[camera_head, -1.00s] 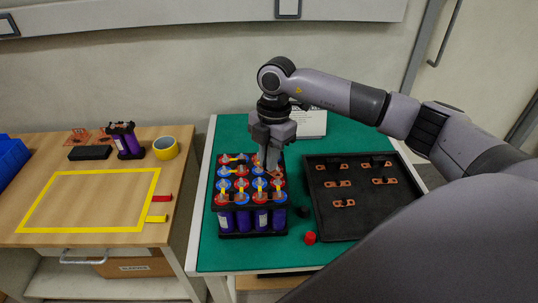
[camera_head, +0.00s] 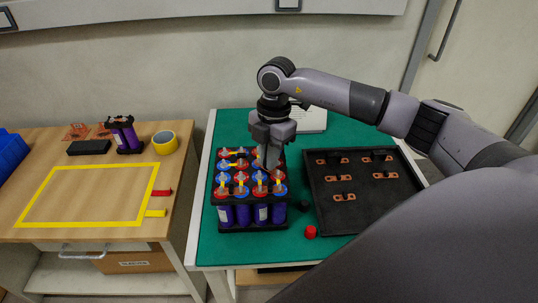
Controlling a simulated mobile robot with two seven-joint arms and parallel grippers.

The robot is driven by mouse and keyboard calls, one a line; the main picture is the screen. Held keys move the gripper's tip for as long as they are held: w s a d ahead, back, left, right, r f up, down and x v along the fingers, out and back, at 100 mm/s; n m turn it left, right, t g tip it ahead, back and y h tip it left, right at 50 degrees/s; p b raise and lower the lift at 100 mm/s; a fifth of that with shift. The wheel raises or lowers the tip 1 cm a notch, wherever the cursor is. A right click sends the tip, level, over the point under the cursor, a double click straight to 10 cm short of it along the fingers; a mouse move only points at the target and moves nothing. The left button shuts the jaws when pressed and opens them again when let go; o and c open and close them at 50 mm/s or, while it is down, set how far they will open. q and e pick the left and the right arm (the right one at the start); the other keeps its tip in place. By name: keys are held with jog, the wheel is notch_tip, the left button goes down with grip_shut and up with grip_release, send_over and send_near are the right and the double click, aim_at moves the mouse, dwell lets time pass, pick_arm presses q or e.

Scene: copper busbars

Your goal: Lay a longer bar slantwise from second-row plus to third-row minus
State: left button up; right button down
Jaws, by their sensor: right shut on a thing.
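The battery pack (camera_head: 252,224) stands on the green mat, with purple cells in a black holder and red and blue rings on top. Small copper and yellowish pieces lie on several cell tops. My right gripper (camera_head: 269,167) points straight down over the pack's back right part. It is shut on a copper bar that is mostly hidden at its fingertips, so I cannot tell exactly which terminals it touches. Several copper bars (camera_head: 344,197) lie in the black tray (camera_head: 371,217) to the right. My left gripper is not in view.
A red cap (camera_head: 310,232) and a small black piece (camera_head: 304,206) lie between pack and tray. White paper (camera_head: 312,121) lies behind the gripper. The left wooden table holds yellow tape (camera_head: 165,142), a black block (camera_head: 89,147) and a small purple cell group (camera_head: 124,136).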

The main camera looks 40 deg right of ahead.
jog(key=shift+f, duration=0.25)
jog(key=c, duration=1.1)
grip_release()
notch_tip(320, 180, up, 5)
jog(key=p, duration=0.4)
jog(key=shift+f, duration=0.1)
jog(key=shift+r, duration=0.65)
